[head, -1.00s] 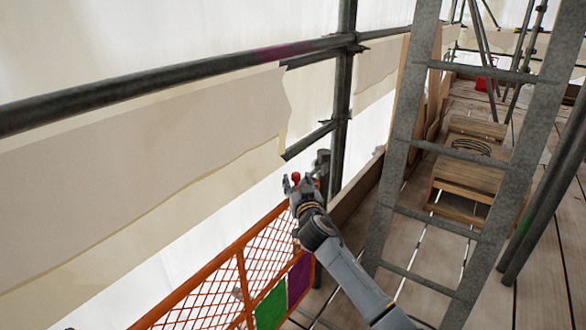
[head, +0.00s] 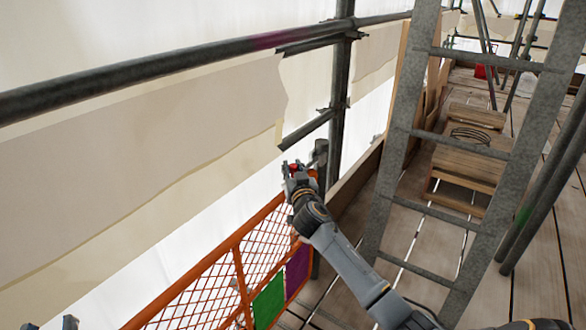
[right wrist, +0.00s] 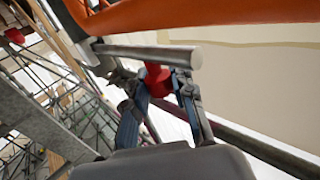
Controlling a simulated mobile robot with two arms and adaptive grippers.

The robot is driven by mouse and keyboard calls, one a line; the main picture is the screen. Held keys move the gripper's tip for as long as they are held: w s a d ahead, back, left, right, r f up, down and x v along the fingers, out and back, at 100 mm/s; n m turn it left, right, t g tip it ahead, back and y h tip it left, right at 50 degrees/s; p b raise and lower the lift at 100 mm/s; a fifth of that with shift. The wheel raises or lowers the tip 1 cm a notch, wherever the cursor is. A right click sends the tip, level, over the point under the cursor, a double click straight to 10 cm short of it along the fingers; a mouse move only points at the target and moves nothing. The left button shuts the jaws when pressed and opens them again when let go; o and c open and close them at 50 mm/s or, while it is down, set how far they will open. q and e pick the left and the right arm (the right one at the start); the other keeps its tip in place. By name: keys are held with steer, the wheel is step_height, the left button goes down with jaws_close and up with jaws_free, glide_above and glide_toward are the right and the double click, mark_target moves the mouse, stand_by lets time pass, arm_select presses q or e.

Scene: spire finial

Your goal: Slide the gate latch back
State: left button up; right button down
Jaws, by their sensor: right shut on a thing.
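The orange mesh gate (head: 237,262) runs along the lower left of the head view, with a green panel and a purple panel on it. My right gripper (head: 292,168) is at the gate's far top end by the upright post. In the right wrist view, my right gripper (right wrist: 160,84) is shut on the latch's red knob (right wrist: 156,78). The latch's grey round bar (right wrist: 150,53) lies just above the knob, below the orange gate rail (right wrist: 200,12). Two dark tips of my left gripper (head: 50,324) show apart at the bottom left edge, empty; the rest is out of view.
A grey metal ladder (head: 402,135) stands right of my right arm. A wooden pallet (head: 470,160) with a coil on it lies behind the ladder. Dark scaffold tubes (head: 200,68) and pale sheeting line the left side.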

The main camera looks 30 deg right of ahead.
steer(key=a, duration=0.1)
steer(key=s+a, duration=0.1)
steer(key=a, duration=0.1)
steer(key=shift+s+a, duration=0.15)
steer(key=shift+a, duration=0.05)
steer(key=shift+s+a, duration=0.15)
steer(key=shift+a, duration=0.05)
arm_select(q)
steer(key=shift+w+f+g, duration=0.1)
steer(key=shift+f+g, duration=0.2)
steer(key=shift+f, duration=0.25)
arm_select(e)
steer(key=c, duration=1.1)
jaws_free()
arm_select(q)
steer(key=shift+a, duration=0.1)
steer(key=shift+r, duration=0.1)
arm_select(e)
steer(key=shift+s+a, duration=0.2)
steer(key=shift+s, duration=0.15)
steer(key=v, duration=1.1)
